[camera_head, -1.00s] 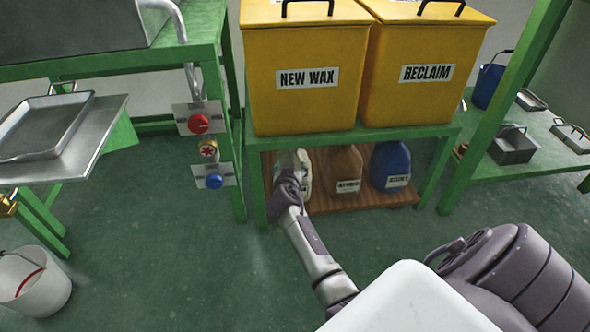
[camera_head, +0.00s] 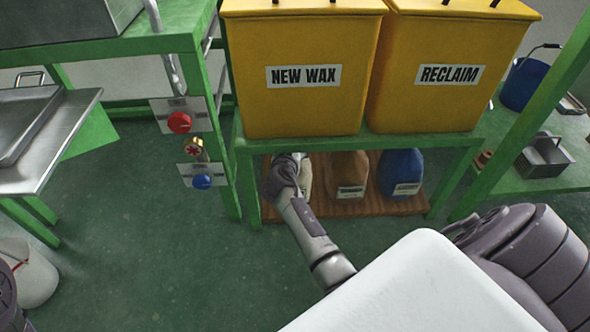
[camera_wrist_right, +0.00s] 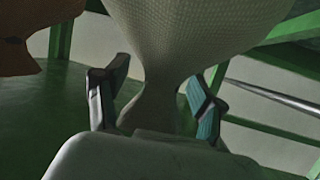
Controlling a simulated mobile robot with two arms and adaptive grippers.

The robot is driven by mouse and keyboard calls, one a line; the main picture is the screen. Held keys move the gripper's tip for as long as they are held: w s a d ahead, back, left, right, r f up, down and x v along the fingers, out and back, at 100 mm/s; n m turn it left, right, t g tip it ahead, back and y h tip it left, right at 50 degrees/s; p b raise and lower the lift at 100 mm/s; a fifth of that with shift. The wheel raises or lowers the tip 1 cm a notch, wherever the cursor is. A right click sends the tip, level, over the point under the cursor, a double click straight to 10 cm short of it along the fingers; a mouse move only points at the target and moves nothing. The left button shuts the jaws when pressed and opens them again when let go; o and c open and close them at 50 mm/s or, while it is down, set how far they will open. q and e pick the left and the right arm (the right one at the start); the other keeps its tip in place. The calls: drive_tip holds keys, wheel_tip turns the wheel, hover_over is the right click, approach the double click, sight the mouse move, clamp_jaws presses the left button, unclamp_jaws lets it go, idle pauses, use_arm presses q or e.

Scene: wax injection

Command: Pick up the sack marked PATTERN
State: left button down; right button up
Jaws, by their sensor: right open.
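A pale woven sack (camera_head: 305,180) stands at the left end of the wooden board under the yellow bins, partly hidden by my right gripper (camera_head: 287,168). In the right wrist view the pale sack (camera_wrist_right: 190,30) narrows to a neck. My right gripper (camera_wrist_right: 156,98) is open there, one finger on each side of the neck, with a gap visible beside it. A brown sack (camera_head: 348,168) and a blue sack (camera_head: 400,165) stand to the right on the board. Their labels are too small to read, and I cannot tell which says PATTERN. My left gripper is not in view.
The green stand (camera_head: 425,148) holds yellow bins marked NEW WAX (camera_head: 300,110) and RECLAIM (camera_head: 440,105) above the sacks. Its legs flank the wooden board (camera_head: 375,208). Red (camera_head: 179,122) and blue (camera_head: 202,181) knobs are at left. A white bucket (camera_head: 35,275) stands on the otherwise open floor.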

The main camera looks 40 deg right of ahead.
drive_tip(key=shift+a+r, duration=0.1)
drive_tip(key=shift+a, duration=0.05)
drive_tip(key=shift+c, duration=0.9)
clamp_jaws()
drive_tip(key=shift+r, duration=0.25)
drive_tip(key=shift+f, duration=0.1)
